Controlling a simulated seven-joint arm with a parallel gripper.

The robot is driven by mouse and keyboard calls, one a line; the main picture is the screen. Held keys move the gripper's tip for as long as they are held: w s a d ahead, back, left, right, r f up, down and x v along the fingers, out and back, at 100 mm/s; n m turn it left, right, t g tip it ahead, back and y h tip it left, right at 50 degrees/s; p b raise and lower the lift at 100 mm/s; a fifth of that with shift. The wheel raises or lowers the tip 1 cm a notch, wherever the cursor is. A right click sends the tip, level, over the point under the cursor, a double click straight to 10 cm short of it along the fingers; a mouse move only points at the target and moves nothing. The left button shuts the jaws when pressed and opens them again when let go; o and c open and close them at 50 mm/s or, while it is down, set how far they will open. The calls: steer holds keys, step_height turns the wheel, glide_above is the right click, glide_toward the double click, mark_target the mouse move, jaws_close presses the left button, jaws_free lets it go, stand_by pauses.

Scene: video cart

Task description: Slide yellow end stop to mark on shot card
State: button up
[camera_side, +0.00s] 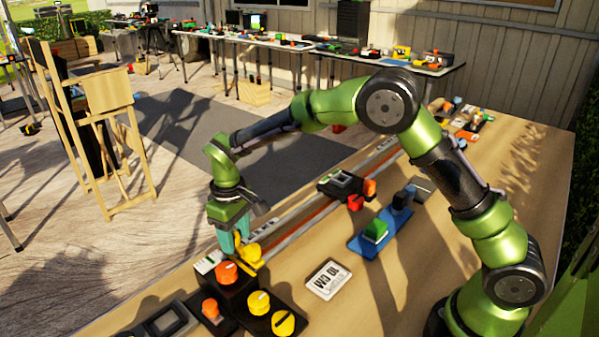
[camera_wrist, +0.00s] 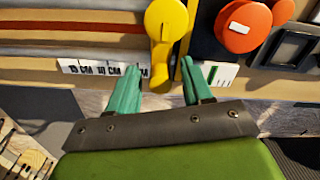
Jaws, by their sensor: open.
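The yellow end stop (camera_side: 249,257) sits at the near left end of the long rail (camera_side: 325,204) on the bench. In the wrist view the yellow end stop (camera_wrist: 163,45) has a round knob top and a narrow stem. My gripper (camera_side: 236,244) is low over it, with its teal fingers apart. In the wrist view my gripper (camera_wrist: 160,68) has one finger on each side of the stem; contact is unclear. The white shot card (camera_side: 328,279) lies on the bench and appears to read 10 CM, upside down. A printed scale strip (camera_wrist: 95,68) beside the rail shows 15 CM and 10 CM.
A black block with an orange-red knob (camera_side: 226,272) stands close beside the stop. Yellow-knobbed controls (camera_side: 259,302) are nearer. Bare bench surrounds the card.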

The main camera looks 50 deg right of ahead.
jaws_close()
steer(key=d, duration=0.9)
steer(key=shift+d, duration=0.35)
jaws_free()
steer(key=shift+a, duration=0.1)
step_height(320, 180, up, 17)
steer(key=shift+w, duration=0.1)
